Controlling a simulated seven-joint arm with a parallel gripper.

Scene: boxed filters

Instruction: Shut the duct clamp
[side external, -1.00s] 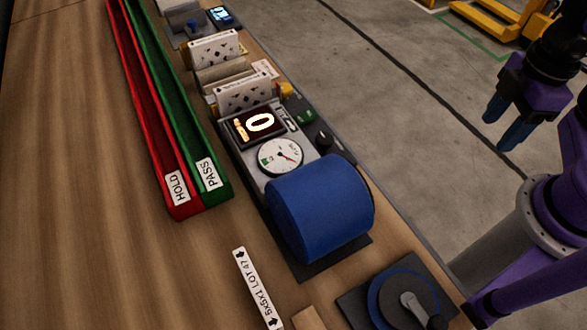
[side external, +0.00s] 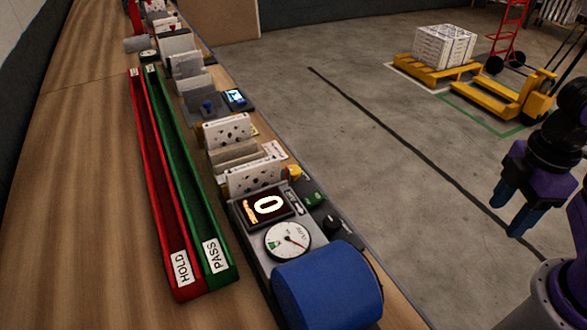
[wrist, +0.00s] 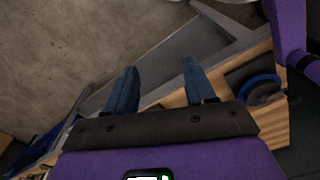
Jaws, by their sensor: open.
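My gripper (side external: 507,217) hangs over the concrete floor at the right of the side view, well away from the bench row. Its two blue fingers are apart with nothing held; they also show open in the wrist view (wrist: 160,67). Behind the display stand upright white spotted pieces (side external: 254,175) beside a small yellow part (side external: 295,172). I cannot tell which part is the duct clamp or its state.
A red HOLD channel (side external: 165,215) and a green PASS channel (side external: 192,185) run along the bench's left. In the wrist view a blue-ringed disc (wrist: 262,87) sits on the bench at right. A yellow pallet truck (side external: 505,95) stands far back on open floor.

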